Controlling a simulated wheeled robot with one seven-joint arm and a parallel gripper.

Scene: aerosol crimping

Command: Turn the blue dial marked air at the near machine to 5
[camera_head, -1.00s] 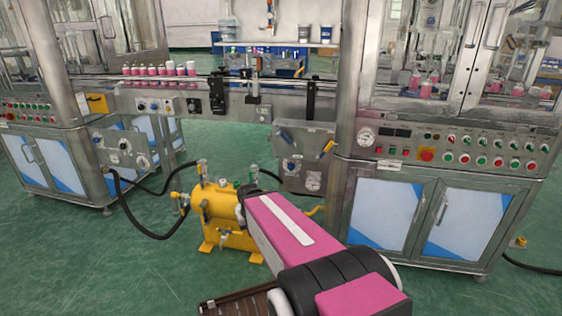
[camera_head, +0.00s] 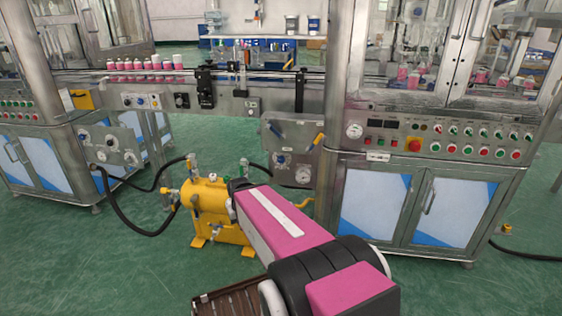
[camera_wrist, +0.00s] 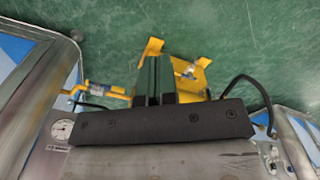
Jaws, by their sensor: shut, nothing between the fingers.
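The near machine (camera_head: 400,165) is the steel cabinet on the right in the head view. On its left side a grey panel carries a small blue dial (camera_head: 280,158), with a round fitting below it. The lettering on the panel is too small to read, so the dial's mark and setting cannot be told. My gripper (camera_wrist: 157,62) is shut and empty in the wrist view, pointing over the green floor and the yellow tank. In the head view my pink arm hides it. The dial is not clearly visible in the wrist view.
A yellow tank (camera_head: 222,208) with black hoses stands on the floor below the panel, beside my arm. A second machine (camera_head: 45,160) stands at the left. A conveyor with pink cans (camera_head: 147,64) joins the two.

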